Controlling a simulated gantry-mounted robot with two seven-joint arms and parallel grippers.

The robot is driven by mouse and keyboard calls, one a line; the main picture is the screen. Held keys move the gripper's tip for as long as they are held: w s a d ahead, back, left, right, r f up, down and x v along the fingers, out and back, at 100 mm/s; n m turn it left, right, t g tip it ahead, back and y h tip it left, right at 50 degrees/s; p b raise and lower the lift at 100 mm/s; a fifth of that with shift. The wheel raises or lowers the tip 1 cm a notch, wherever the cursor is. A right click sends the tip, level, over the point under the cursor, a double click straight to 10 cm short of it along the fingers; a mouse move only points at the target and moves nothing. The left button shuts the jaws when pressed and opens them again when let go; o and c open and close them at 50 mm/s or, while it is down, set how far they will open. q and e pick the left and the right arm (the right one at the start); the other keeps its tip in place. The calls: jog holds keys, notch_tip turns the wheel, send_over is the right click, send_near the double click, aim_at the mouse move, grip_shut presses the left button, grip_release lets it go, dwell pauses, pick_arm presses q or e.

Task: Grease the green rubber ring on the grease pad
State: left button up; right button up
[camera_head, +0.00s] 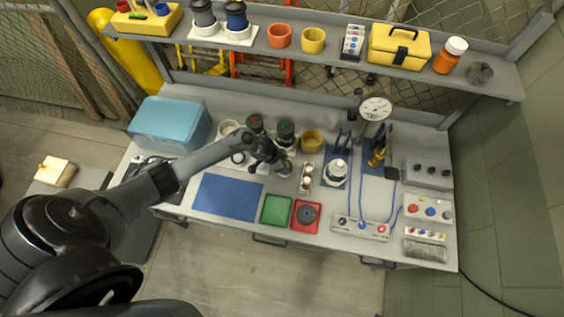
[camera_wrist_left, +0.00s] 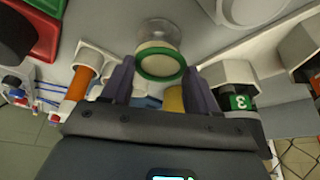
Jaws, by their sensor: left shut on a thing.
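The green rubber ring (camera_wrist_left: 160,66) shows in the left wrist view, held between the two purple fingers of my left gripper (camera_wrist_left: 160,72). A pale beige round face shows through the ring, and a clear round dish (camera_wrist_left: 158,30) lies just beyond it. I take this dish with its beige face for the grease pad, but cannot tell for sure. I cannot tell whether the ring touches it. In the head view my left gripper (camera_head: 274,160) is over the bench, behind the green tray; the ring is too small to make out there. My right gripper is not in view.
A green tray (camera_head: 275,210), a red tray (camera_head: 296,228) with a dark round part, and a blue mat (camera_head: 228,197) lie along the front. Dark canisters (camera_head: 285,132) and a yellow cup (camera_head: 311,141) stand behind. A dial gauge (camera_head: 375,108) stands right.

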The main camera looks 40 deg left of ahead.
pick_arm(q)
jog(key=shift+f, duration=0.1)
dwell(0.3)
jog(key=shift+w+f+m+b, duration=0.1)
jog(key=shift+m+b, duration=0.4)
jog(key=m+g+h+b, duration=0.1)
jog(key=m+b, duration=0.1)
jog(key=m, duration=0.1)
jog(key=shift+m, duration=0.3)
jog(key=shift+m+g+h+b, duration=0.6)
jog(key=shift+m+g+b, duration=0.1)
jog(key=shift+m+b, duration=1.5)
jog(key=shift+b, duration=0.2)
